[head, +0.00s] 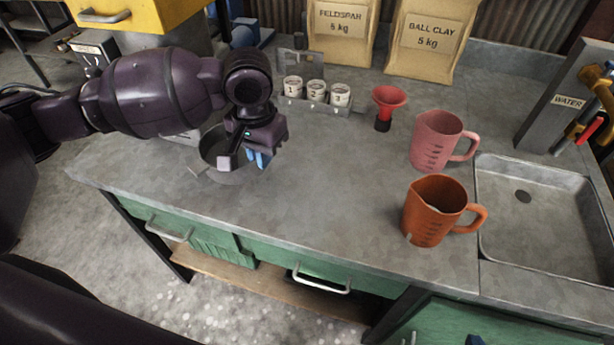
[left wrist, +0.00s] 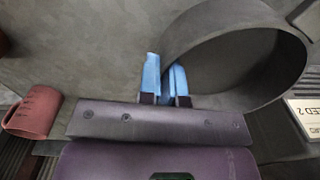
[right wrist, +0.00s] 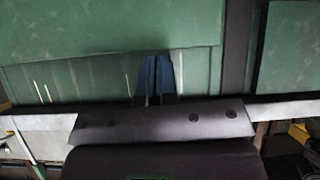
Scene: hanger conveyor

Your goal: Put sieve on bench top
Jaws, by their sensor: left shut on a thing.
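The sieve is a dark grey round ring, partly hidden behind my left gripper in the head view (head: 212,150). It shows large in the left wrist view (left wrist: 285,55). My left gripper (head: 258,160) is shut on the sieve's rim, with its blue fingers (left wrist: 166,78) on either side of the thin wall. The sieve is over the left part of the grey bench top (head: 320,200); I cannot tell whether it touches the surface. My right gripper (right wrist: 155,78) looks shut and empty, in front of the green drawer fronts.
A rack with three numbered cups (head: 316,92) and a red funnel (head: 388,100) stand behind. A pink jug (head: 435,138) and an orange jug (head: 430,215) stand left of the sink (head: 545,215). Two bags (head: 430,40) stand at the back. The middle front of the bench is clear.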

